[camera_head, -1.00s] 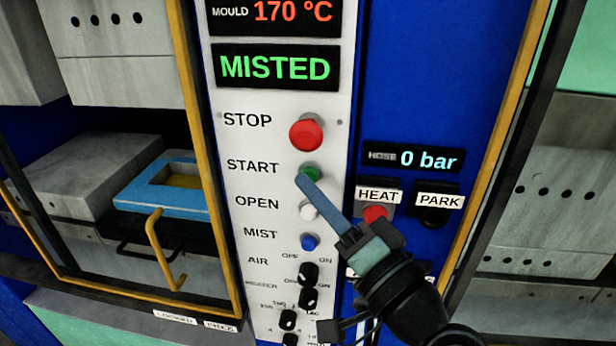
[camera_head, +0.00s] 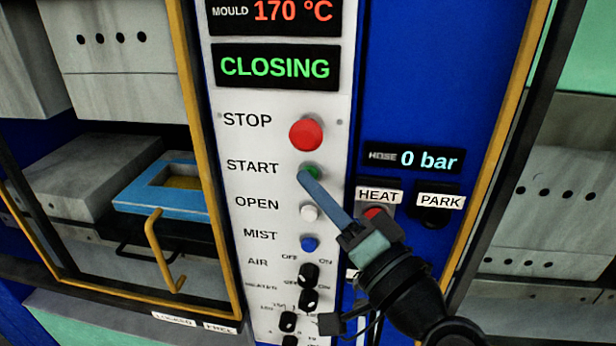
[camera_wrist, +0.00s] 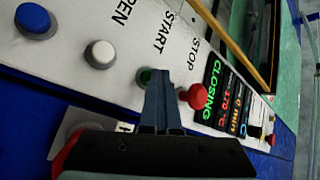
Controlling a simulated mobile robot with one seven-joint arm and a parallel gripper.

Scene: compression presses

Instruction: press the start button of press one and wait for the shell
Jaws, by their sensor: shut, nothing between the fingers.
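The green START button (camera_head: 312,170) sits on the white control panel (camera_head: 240,215), below the red STOP button (camera_head: 307,134). My gripper (camera_head: 304,178) is shut and empty, its blue fingertips at the START button and covering part of it. Whether they still touch it I cannot tell. In the wrist view the fingers (camera_wrist: 157,78) also overlap the green button (camera_wrist: 145,76). The status display (camera_head: 275,67) reads CLOSING. Behind the yellow-framed guard (camera_head: 197,160) at the left, a blue frame-shaped mould part (camera_head: 133,196) lies between the press blocks. I see no shell.
The white OPEN button (camera_head: 309,212) and blue MIST button (camera_head: 309,244) lie just below START, with black knobs (camera_head: 308,274) under them. Right of the panel are a HEAT button (camera_head: 375,213), a PARK holder (camera_head: 437,215) and a hose display (camera_head: 413,159) reading 0 bar.

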